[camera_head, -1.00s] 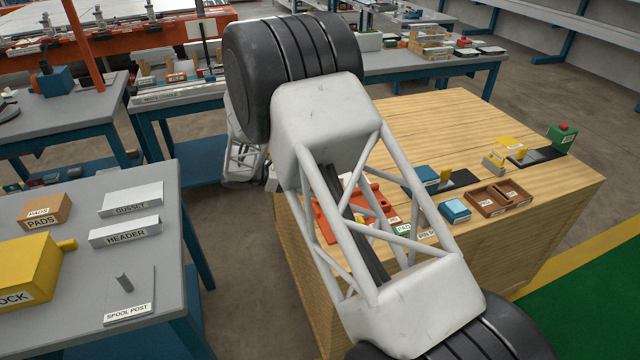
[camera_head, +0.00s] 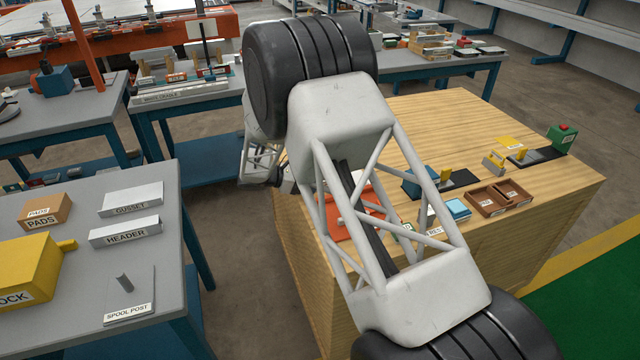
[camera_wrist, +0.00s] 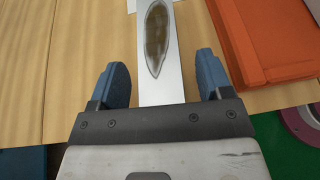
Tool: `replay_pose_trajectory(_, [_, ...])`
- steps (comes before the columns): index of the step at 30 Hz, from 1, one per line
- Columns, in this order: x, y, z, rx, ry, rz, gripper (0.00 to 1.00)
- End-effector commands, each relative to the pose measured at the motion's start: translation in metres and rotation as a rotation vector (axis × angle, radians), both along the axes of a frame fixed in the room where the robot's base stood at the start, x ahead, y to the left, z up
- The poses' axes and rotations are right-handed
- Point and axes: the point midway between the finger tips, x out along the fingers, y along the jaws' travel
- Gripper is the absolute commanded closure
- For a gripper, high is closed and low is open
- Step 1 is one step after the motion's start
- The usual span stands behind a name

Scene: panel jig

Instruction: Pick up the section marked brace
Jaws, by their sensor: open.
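In the wrist view, my gripper (camera_wrist: 161,62) is open, with one blue finger on each side of a pale flat strip (camera_wrist: 166,92). The strip has a dark, elongated oval on its face and runs away from the palm over the wooden bench top. Bare gaps show between the strip and both fingers. No label reading brace is legible in either view, so I cannot tell for sure that this strip is the brace.
An orange block or tray (camera_wrist: 275,40) lies right of the strip, near my right finger; it also shows in the head view (camera_head: 332,222). A brown divided tray (camera_head: 500,194) and blue blocks stand on the wooden bench (camera_head: 440,120). A grey table (camera_head: 180,215) is at left.

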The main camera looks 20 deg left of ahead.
Motion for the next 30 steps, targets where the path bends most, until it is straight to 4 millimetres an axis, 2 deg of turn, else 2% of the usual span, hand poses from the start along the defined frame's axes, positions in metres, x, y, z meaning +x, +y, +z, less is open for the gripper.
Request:
replay_pose_trajectory(2, [0.000,0.000,0.000,0.000,0.000,0.000,0.28])
replay_pose_trajectory(13, [0.000,0.000,0.000,0.000,0.000,0.000,0.84])
replay_pose_trajectory(23, [0.000,0.000,0.002,0.001,-0.001,0.000,0.86])
replay_pose_trajectory(30, [0.000,0.000,0.020,0.001,-0.001,0.001,0.86])
